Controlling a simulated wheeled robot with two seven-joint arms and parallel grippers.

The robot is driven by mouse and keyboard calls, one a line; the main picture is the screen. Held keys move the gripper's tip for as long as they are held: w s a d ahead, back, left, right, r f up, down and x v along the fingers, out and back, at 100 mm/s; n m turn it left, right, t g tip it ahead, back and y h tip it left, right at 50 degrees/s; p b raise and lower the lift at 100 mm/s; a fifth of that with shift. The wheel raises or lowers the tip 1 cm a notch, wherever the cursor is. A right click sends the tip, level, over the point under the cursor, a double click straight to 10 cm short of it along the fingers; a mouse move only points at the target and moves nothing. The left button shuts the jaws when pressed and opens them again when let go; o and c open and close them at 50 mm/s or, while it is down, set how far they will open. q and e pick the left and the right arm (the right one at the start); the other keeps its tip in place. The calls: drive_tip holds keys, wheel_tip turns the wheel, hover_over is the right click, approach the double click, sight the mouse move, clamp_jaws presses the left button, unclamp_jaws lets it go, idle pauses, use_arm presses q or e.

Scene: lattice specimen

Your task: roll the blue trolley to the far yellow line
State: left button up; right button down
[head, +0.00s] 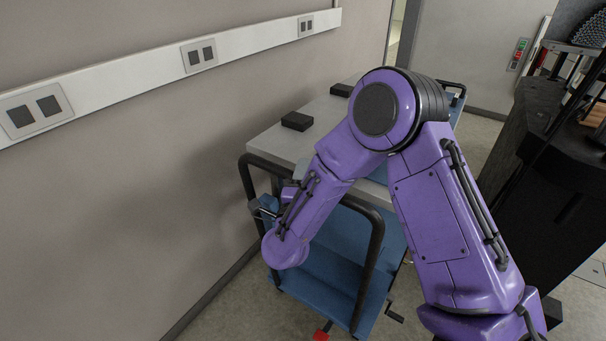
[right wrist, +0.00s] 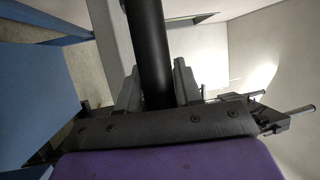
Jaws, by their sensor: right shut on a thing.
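The blue trolley (head: 325,267) stands along the wall, with a blue lower shelf, a grey top and a black tubular handle (head: 374,262) at its near end. My right arm reaches across it and hides part of the top. My right gripper (head: 264,207) is at the left side of the handle, partly hidden by my wrist. In the right wrist view, its two fingers (right wrist: 156,85) are shut on the black handle bar (right wrist: 148,40), one on each side. My left gripper is not in view. No yellow line shows in either view.
Two black blocks (head: 296,121) (head: 341,90) lie on the trolley's top. The wall with a white socket rail (head: 150,73) runs close along the left. A dark cabinet-like unit (head: 545,150) stands at the right. Bare floor (head: 215,318) shows at the near left.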

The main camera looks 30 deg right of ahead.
drive_tip(key=w+d, duration=0.1)
drive_tip(key=d, duration=0.1)
drive_tip(key=w+d, duration=0.1)
drive_tip(key=d, duration=0.4)
drive_tip(key=shift+w+r, duration=0.4)
drive_tip(key=w+d, duration=0.1)
drive_tip(key=d, duration=0.1)
drive_tip(key=w+d+f, duration=0.1)
drive_tip(key=d, duration=0.2)
drive_tip(key=w+d+b, duration=0.1)
drive_tip(key=d, duration=0.1)
drive_tip(key=shift+w+d+f, duration=0.1)
drive_tip(key=shift+d+f, duration=0.15)
drive_tip(key=shift+f, duration=0.05)
drive_tip(key=shift+s+a+r, duration=0.25)
drive_tip(key=shift+a+r, duration=0.1)
drive_tip(key=shift+a, duration=0.3)
drive_tip(key=c, duration=0.8)
unclamp_jaws()
drive_tip(key=shift+a+r, duration=0.1)
drive_tip(key=shift+c, duration=0.2)
drive_tip(key=shift+w+d, duration=0.15)
drive_tip(key=shift+d, duration=0.1)
drive_tip(key=b+v, duration=0.2)
drive_tip(key=v, duration=0.8)
drive_tip(key=shift+a+f+b, duration=0.25)
drive_tip(key=shift+a+b, duration=0.05)
drive_tip(key=shift+b, duration=0.05)
